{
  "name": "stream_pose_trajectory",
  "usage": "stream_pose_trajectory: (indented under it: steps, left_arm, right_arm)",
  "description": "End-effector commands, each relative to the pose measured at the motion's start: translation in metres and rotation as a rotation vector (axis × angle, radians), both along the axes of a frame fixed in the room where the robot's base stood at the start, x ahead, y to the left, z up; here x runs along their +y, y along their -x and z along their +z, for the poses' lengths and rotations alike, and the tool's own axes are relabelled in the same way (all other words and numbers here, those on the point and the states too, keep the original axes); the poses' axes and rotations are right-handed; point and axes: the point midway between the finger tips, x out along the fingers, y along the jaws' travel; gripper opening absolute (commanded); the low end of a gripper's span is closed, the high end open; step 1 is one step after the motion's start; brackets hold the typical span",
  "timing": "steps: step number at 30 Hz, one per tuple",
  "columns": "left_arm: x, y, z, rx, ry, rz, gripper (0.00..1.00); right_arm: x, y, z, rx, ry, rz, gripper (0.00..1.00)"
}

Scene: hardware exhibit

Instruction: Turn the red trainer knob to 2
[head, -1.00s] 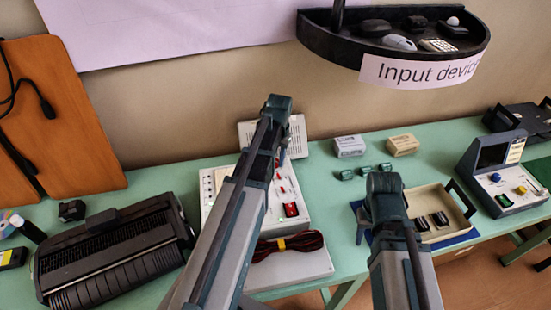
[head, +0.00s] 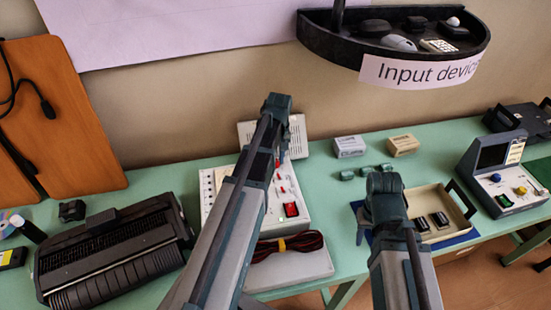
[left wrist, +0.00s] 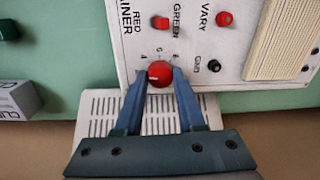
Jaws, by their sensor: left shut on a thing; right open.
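The red trainer knob (left wrist: 159,72) shows in the left wrist view, on a white panel lettered "RED TRAINER". It is round and red with a pale mark on its left part. Small scale marks surround it, partly covered and too small to read surely. My left gripper (left wrist: 161,78) is shut on the knob, one finger on each side. In the head view my left gripper (head: 281,153) reaches the white trainer board (head: 212,190), and its arm hides the knob. My right gripper (head: 362,222) is open and empty near the tray.
Right of the board stand a beige tray (head: 452,196), small green blocks (head: 347,174) and two small boxes (head: 349,146). A black machine (head: 115,255) stands at left. A cable bundle (head: 287,245) lies in front of the board. A shelf (head: 385,55) overhangs the back.

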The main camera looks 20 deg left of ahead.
Motion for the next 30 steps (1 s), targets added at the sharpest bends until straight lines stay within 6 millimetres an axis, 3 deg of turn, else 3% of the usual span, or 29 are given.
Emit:
stream_pose_trajectory:
  steps: [10, 24, 25, 29, 30]
  left_arm:
    - [0.0002, 0.0003, -0.0001, 0.001, 0.0, 0.101, 0.0]
    - [0.0002, 0.0004, -0.0001, 0.002, 0.0, 0.111, 0.0]
    - [0.0002, 0.0004, -0.0001, 0.002, 0.0, 0.111, 0.44]
    - [0.0002, 0.0003, -0.0001, 0.001, 0.001, 0.111, 0.67]
    - [0.0002, 0.0001, -0.0001, 0.001, 0.001, 0.111, 0.69]
  right_arm:
    - [0.0, 0.0, -0.0001, 0.0, 0.0, 0.0, 0.42]
    - [0.0, 0.0, -0.0001, 0.0, 0.0, 0.0, 0.42]
    - [0.0, 0.0, -0.0001, 0.0, 0.0, 0.0, 0.42]
    - [0.0, 0.0, -0.0001, 0.0, 0.0, 0.0, 0.42]
    - [0.0, 0.0, -0.0001, 0.0, 0.0, 0.0, 0.42]
